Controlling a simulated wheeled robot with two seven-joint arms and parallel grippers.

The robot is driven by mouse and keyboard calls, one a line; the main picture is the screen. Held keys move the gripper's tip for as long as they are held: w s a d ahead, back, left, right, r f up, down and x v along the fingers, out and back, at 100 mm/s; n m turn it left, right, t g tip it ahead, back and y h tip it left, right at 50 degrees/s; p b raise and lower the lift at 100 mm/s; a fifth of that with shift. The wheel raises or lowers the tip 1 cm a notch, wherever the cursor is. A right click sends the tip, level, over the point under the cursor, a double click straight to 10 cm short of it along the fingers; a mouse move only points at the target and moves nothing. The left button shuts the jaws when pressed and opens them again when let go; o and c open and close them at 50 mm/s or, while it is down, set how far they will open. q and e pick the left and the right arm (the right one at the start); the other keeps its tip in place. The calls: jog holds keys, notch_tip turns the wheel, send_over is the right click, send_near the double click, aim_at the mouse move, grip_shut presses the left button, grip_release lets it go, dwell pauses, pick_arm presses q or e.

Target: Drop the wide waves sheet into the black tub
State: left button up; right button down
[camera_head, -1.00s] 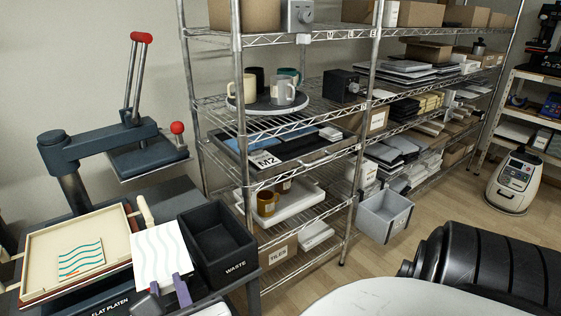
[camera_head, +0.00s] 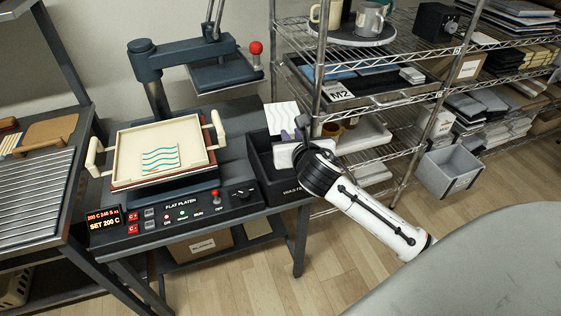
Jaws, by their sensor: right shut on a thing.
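A white sheet (camera_head: 282,117) with faint wavy lines is gripped near its right edge by my right gripper (camera_head: 301,122). The sheet stands tilted above the black tub (camera_head: 262,168), marked WASTE, towards its back. The tub is right of the flat press, and my right wrist and hand hide part of its inside and right side. Another piece with teal waves (camera_head: 160,157) lies in the cream tray (camera_head: 128,142) on the press. My left gripper is not in view.
A wire shelf rack (camera_head: 330,75) stands close to the tub's right. A control panel (camera_head: 185,215) runs along the press's front. The floor (camera_head: 270,262) in front is clear.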

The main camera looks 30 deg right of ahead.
notch_tip(320, 180, down, 6)
jog(key=b, duration=0.5)
jog(key=shift+r, duration=0.1)
jog(key=c, duration=1.5)
grip_release()
jog(key=shift+s+a, duration=0.1)
jog(key=p+v, duration=0.1)
jog(key=v, duration=0.9)
jog(key=shift+r, duration=0.1)
